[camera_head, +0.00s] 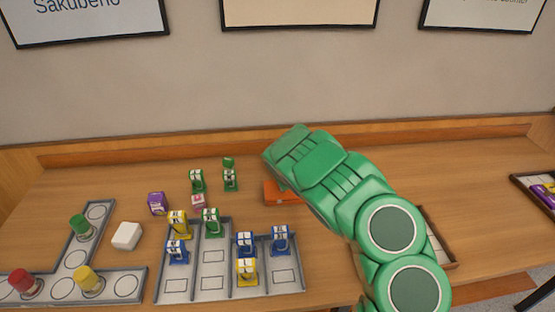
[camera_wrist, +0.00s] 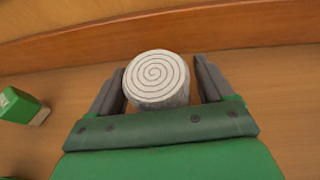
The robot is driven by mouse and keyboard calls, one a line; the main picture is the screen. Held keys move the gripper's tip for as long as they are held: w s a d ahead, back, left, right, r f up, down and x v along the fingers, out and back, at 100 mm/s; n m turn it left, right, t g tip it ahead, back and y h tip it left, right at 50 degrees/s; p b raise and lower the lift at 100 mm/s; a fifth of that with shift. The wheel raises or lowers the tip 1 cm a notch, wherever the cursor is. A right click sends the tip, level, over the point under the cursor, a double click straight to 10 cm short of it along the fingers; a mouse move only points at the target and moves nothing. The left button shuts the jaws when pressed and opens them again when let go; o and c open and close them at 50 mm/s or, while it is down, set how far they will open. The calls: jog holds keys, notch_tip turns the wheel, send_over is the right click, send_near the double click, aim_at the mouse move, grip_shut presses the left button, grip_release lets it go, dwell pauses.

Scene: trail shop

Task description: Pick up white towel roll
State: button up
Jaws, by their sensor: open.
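The white towel roll (camera_wrist: 157,78) stands on the wooden table in the wrist view, its round top marked with a spiral. My gripper is open. In the head view my green arm reaches to the back of the table, and the roll and fingertips are hidden behind it.
A green and white item (camera_wrist: 20,106) lies left of my gripper. In the head view, an orange item (camera_head: 283,193) is beside my arm. A grey divided tray (camera_head: 213,283) and several small coloured items stand left. The back ledge (camera_head: 160,149) is close behind.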

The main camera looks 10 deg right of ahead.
jog(key=c, duration=1.1)
